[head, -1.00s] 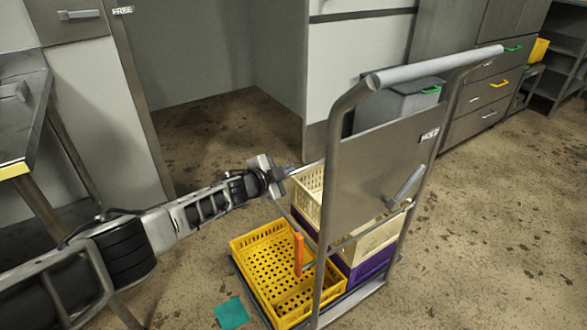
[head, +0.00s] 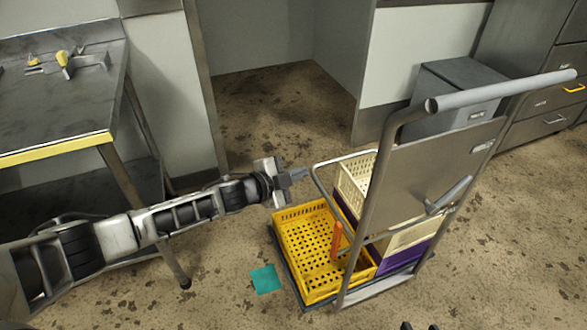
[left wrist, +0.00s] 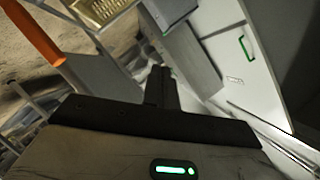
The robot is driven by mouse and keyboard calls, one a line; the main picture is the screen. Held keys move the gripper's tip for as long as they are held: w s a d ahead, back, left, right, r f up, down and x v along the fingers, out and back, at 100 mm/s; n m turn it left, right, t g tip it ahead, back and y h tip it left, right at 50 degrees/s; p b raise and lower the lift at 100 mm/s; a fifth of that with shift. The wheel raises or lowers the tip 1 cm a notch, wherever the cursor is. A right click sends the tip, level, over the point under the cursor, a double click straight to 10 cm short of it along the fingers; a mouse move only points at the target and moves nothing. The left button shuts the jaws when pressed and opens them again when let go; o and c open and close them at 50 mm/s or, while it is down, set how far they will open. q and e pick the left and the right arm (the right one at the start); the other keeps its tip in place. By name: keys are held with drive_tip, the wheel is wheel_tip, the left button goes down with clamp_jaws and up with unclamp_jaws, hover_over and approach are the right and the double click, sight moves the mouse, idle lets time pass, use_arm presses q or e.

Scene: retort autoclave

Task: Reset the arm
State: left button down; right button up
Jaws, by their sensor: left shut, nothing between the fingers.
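My left arm reaches in from the left in the head view. Its gripper (head: 297,175) is shut and empty, left of the trolley's front rail and above the yellow crate. In the left wrist view its fingers (left wrist: 161,75) are together with nothing between them. At the bottom edge of the head view, two small dark tips (head: 420,326) show, perhaps my right gripper; too little shows to tell its state.
The trolley (head: 425,180) carries a yellow crate (head: 289,212), cream crates (head: 352,172) and a purple crate (head: 408,257). An orange handle (head: 336,241) stands up by the yellow crate. A steel table (head: 60,110) is at left. A teal patch (head: 266,279) lies on open floor.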

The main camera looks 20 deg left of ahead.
use_arm(q)
drive_tip(key=s+d+f+n+p, duration=0.1)
drive_tip(key=s+d+n, duration=0.25)
drive_tip(key=s, duration=0.35)
drive_tip(key=s+d+n+p, duration=0.1)
drive_tip(key=s+d+n, duration=0.2)
drive_tip(key=s+d, duration=0.3)
drive_tip(key=s+a+r+n+g+y+p, duration=0.1)
drive_tip(key=s+n, duration=0.3)
drive_tip(key=s, duration=0.4)
drive_tip(key=s+a+r+n+g+y+p, duration=0.1)
drive_tip(key=s+a+n+y, duration=0.2)
drive_tip(key=s, duration=0.4)
drive_tip(key=shift+s+a+n, duration=0.35)
drive_tip(key=shift+s+a, duration=0.05)
drive_tip(key=shift+a, duration=0.3)
use_arm(e)
drive_tip(key=shift+d+r+g, duration=0.3)
drive_tip(key=shift+r, duration=0.4)
use_arm(q)
drive_tip(key=shift+r, duration=0.1)
